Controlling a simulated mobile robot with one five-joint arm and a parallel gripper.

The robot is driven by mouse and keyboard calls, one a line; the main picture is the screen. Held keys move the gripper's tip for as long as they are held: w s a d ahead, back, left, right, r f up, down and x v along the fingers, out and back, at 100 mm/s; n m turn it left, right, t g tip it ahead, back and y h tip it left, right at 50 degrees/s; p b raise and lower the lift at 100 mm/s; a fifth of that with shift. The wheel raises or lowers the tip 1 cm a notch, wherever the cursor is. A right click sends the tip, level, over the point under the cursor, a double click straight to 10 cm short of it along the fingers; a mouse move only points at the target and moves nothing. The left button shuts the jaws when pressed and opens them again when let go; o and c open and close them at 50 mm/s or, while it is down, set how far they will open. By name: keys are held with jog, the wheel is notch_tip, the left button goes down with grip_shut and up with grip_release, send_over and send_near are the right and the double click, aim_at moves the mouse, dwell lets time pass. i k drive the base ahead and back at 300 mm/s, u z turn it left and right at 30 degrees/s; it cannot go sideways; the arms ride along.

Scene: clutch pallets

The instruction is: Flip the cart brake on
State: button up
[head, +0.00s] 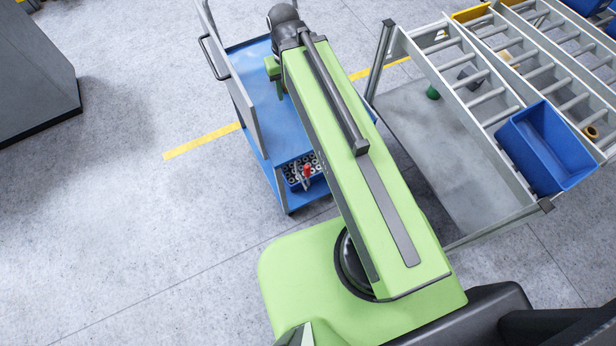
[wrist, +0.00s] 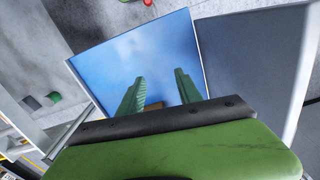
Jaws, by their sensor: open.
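The blue cart (head: 262,100) stands left of my arm in the head view, with a grey upright panel (head: 236,75) and a dark handle on its left side. A small red part (head: 307,170) shows at the cart's near end, by a blue bin of grey round pieces; I cannot tell for sure whether it is the brake lever. A red spot (wrist: 148,3) also shows at the top edge of the wrist view. My gripper (wrist: 160,76) is open over the blue cart surface (wrist: 150,50), its green fingers apart. In the head view it is largely hidden by my arm.
A sloped roller rack (head: 470,80) with a blue bin (head: 545,145) stands to the right. A grey block (head: 35,75) is at the far left. A yellow floor line (head: 200,141) passes the cart. The floor at left is clear.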

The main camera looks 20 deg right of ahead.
aim_at(307, 168)
jog(key=z, duration=0.1)
jog(key=k, duration=1.1)
jog(key=u, duration=2.75)
jog(key=i, duration=1.1)
jog(key=z, duration=0.65)
jog(key=i, duration=1.05)
jog(key=u, duration=0.15)
